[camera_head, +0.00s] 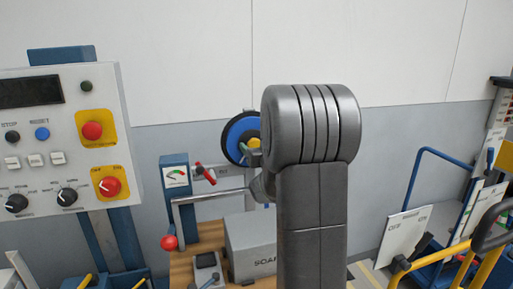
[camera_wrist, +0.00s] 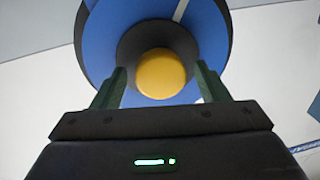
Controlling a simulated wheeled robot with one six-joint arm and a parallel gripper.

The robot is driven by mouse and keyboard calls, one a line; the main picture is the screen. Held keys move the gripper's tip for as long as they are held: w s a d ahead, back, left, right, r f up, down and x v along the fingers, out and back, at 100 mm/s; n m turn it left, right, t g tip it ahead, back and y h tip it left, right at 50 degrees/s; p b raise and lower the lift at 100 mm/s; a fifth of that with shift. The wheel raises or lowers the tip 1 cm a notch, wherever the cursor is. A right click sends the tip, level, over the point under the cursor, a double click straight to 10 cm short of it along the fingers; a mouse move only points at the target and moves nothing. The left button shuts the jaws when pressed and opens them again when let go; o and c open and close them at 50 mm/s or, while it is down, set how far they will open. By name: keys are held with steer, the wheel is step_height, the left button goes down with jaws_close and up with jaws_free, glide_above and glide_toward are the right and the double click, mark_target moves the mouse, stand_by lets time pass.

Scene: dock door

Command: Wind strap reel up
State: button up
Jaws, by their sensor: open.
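The strap reel (camera_head: 239,133) is a blue disc with a dark rim and a yellow centre, in front of the wall and partly hidden behind my arm in the head view. In the wrist view the blue reel (camera_wrist: 110,38) fills the upper middle, with a dark hub and a round yellow knob (camera_wrist: 161,74) at its centre. My gripper (camera_wrist: 158,84) is open, with its two green fingers apart on either side of the yellow knob. I cannot tell whether a finger touches the knob or the hub. In the head view my arm hides most of the gripper.
A control panel (camera_head: 88,160) with red buttons and knobs stands at left. Below the reel are a blue gauge box (camera_head: 174,173), a red-handled valve (camera_head: 205,174), a red ball lever (camera_head: 169,242) and a grey box (camera_head: 250,240). Blue and yellow carts stand at right.

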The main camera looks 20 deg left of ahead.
steer(key=shift+c, duration=0.2)
steer(key=c, duration=1.3)
steer(key=shift+c, duration=0.2)
steer(key=shift+m, duration=0.4)
steer(key=shift+s+a+f+m+t+h+b, duration=0.1)
steer(key=shift+m+t+h+b, duration=0.3)
steer(key=shift+m+b, duration=3.5)
steer(key=shift+d+f+m+t+h+b, duration=0.1)
steer(key=shift+m+t+h+b, duration=0.8)
steer(key=shift+m, duration=5.55)
steer(key=shift+s+a+f+m+g+y+b, duration=0.1)
steer(key=shift+m+y+b, duration=0.1)
steer(key=shift+m+b, duration=3.9)
steer(key=shift+m+p, duration=1)
steer(key=shift+m, duration=0.15)
